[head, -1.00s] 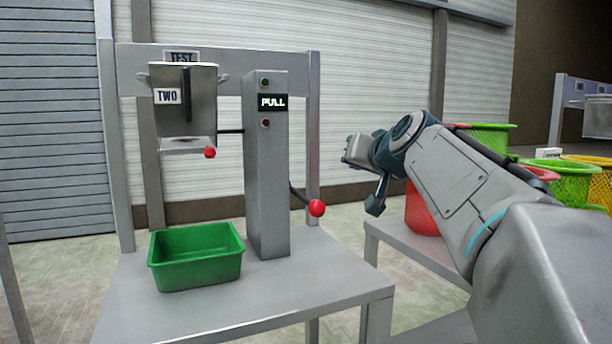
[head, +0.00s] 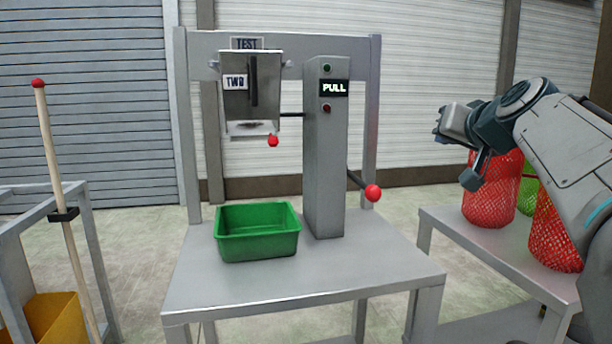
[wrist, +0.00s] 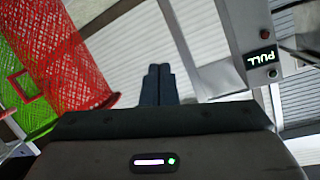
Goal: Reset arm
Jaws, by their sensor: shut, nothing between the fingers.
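My gripper (head: 447,122) is raised at the right of the head view, pointing left, above and in front of the side table with the net baskets. In the wrist view its two dark fingers (wrist: 158,84) are together with nothing between them. The gripper is apart from the grey post (head: 325,150) with the PULL sign and from its red-knobbed lever (head: 373,193).
A green bin (head: 258,246) stands on the grey table (head: 300,292), below a metal hopper marked TWO (head: 238,105). Red net baskets (head: 491,195) stand on the right table (head: 470,232). A red-tipped wooden pole (head: 55,170) and a yellow container (head: 58,318) are at left.

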